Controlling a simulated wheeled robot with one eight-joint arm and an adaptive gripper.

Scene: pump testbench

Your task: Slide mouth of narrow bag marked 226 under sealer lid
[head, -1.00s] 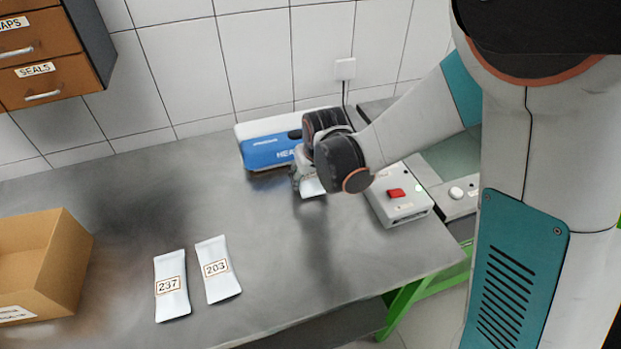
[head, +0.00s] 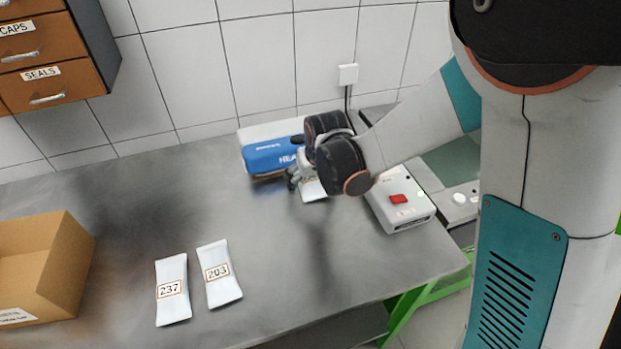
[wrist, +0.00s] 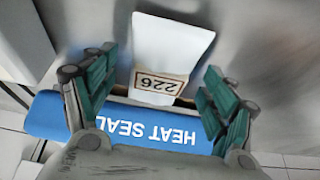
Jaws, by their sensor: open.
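The narrow white bag marked 226 (wrist: 172,45) lies in front of the heat sealer in the wrist view. Its labelled end meets the edge of the blue lid (wrist: 150,132); I cannot tell how far it reaches underneath. My gripper (wrist: 160,72) is open, with one finger on each side of the bag and apart from it. In the head view, the blue and white sealer (head: 268,158) stands by the wall. My gripper (head: 297,180) is at its front right, and only a small part of the bag (head: 313,189) shows below my wrist.
Two more white bags, marked 237 (head: 173,306) and 203 (head: 221,288), lie at the front of the table. A cardboard box (head: 62,262) is at the left. A control box with a red switch (head: 398,199) stands right of my gripper. The table's middle is clear.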

